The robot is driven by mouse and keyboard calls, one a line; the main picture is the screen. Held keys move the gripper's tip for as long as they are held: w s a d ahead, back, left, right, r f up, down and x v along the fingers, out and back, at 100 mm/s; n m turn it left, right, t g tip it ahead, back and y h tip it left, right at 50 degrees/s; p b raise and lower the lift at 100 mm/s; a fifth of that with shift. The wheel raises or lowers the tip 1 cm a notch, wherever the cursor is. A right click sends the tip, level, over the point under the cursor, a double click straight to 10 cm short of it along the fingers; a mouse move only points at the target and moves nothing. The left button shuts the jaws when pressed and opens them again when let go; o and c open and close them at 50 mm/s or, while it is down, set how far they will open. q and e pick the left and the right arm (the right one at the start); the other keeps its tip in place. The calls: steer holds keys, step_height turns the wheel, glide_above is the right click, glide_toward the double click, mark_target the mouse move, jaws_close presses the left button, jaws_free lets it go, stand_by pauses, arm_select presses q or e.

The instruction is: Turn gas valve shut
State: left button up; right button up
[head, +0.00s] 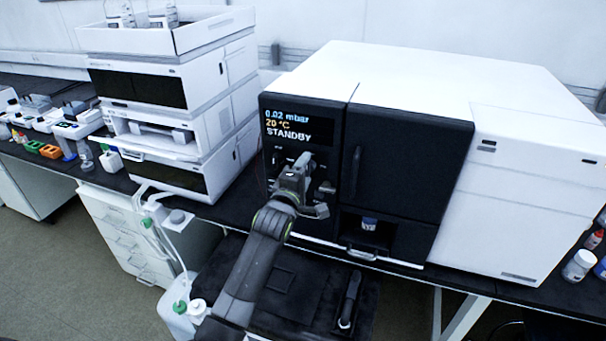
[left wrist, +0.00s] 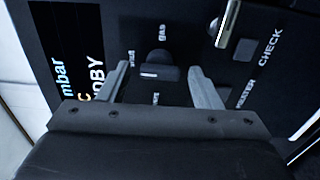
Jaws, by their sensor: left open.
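The gas valve is a dark round knob (left wrist: 160,76) with a short white mark, on the black front panel (head: 330,120) of the large white instrument. A "GAS" label sits above it in the left wrist view, with small lettering around it, partly blurred. My left gripper (left wrist: 159,67) is open, with one finger on each side of the knob. I cannot tell whether either finger touches it. In the head view my left gripper (head: 299,163) is at the panel under the display and hides the knob. My right gripper is not in view.
The display (head: 289,126) reads 0.02 mbar, 20 °C, STANDBY. A metal toggle (left wrist: 229,22) and "HEATER" and "CHECK" labels lie right of the knob in the wrist view. A small vial (head: 369,224) stands in the recess. A white module stack (head: 165,110) stands left.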

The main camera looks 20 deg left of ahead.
arm_select(q)
steer(key=shift+s, duration=0.1)
steer(key=s+b, duration=0.3)
steer(key=s, duration=1.4)
steer(key=shift+a, duration=0.3)
steer(key=shift+s, duration=0.1)
